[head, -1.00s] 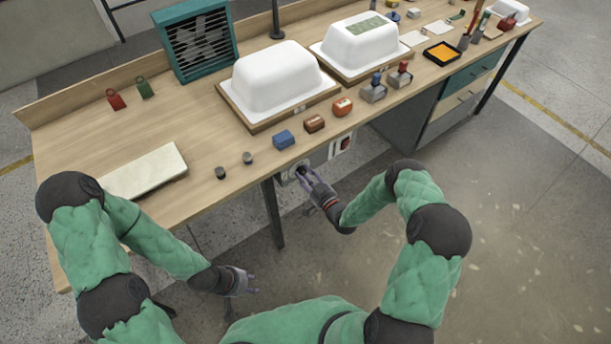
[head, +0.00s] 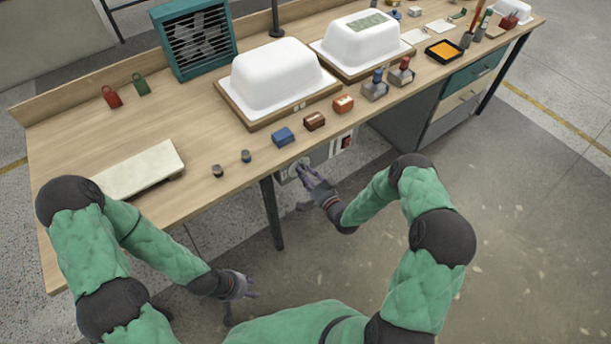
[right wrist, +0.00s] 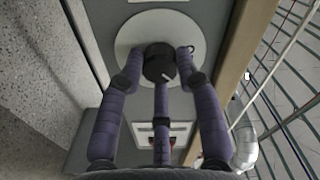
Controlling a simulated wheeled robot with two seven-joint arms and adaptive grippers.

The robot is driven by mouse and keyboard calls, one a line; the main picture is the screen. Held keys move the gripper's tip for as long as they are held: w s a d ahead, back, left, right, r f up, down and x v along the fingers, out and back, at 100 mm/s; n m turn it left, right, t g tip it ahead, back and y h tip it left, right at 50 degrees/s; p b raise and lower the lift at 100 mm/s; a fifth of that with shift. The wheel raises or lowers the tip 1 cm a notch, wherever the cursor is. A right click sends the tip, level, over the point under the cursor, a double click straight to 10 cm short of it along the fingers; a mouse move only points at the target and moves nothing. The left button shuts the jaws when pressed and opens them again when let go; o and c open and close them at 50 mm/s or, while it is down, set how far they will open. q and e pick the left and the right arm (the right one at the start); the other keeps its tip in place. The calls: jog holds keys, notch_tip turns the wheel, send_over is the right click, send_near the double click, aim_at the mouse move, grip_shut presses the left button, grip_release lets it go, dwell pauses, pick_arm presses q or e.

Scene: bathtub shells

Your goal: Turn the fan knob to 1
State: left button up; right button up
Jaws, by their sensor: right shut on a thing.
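The black fan knob (right wrist: 158,62) sits on a round white dial plate (right wrist: 185,27) on a grey panel under the bench's front edge. A short white mark shows on the knob's face, toward the lower right in the right wrist view; I cannot read any numbers on the dial. My right gripper (head: 304,168) is shut on the knob, with fingers on its left and right sides and one below in the right wrist view (right wrist: 159,70). In the head view the gripper mostly hides the knob. My left gripper (head: 254,288) is open and empty, low in front of the bench.
A red switch (head: 346,142) is on the panel right of the knob. The teal fan (head: 200,42) stands at the back of the bench (head: 100,130). White tub shells (head: 275,75), small coloured blocks and a pale board (head: 140,170) lie on top. A table leg (head: 272,213) stands below.

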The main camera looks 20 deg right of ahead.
jog(key=shift+s+a+f+m+b, duration=0.1)
jog(key=shift+m+b, duration=0.25)
jog(key=shift+m, duration=1.75)
jog(key=shift+s+a+f+m+b, duration=0.1)
jog(key=shift+m+b, duration=0.25)
jog(key=shift+m, duration=1.75)
jog(key=o, duration=1.1)
jog(key=shift+c, duration=0.2)
jog(key=shift+o, duration=0.4)
jog(key=shift+w+r, duration=0.1)
jog(key=shift+d, duration=0.1)
